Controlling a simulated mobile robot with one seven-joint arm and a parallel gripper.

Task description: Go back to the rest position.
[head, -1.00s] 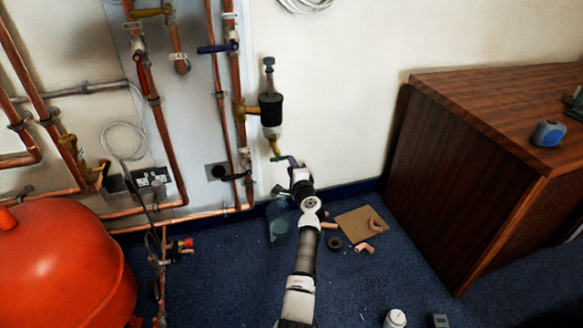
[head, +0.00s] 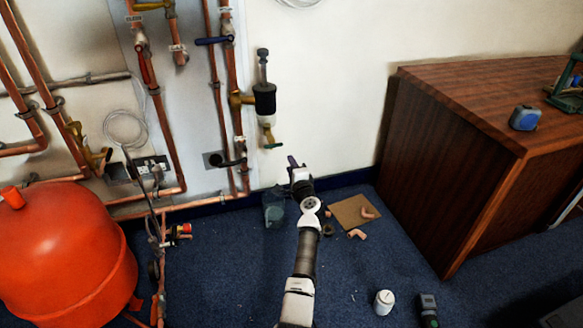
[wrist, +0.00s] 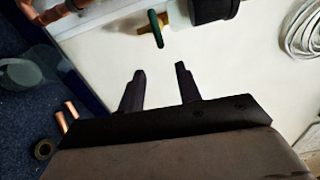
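My gripper (wrist: 160,85) is open and empty in the wrist view, its two dark fingers apart with the pale wall behind them. In the head view my gripper (head: 293,162) is in front of the wall, below and to the right of the black filter unit (head: 265,100) on the copper pipework. A green-handled brass valve (head: 270,142) hangs under that unit. The green handle (wrist: 155,28) also shows in the wrist view, beyond the fingertips and apart from them.
A red tank (head: 60,255) stands at the left. A wooden desk (head: 440,170) is at the right with a blue tape measure (head: 525,117) on top.

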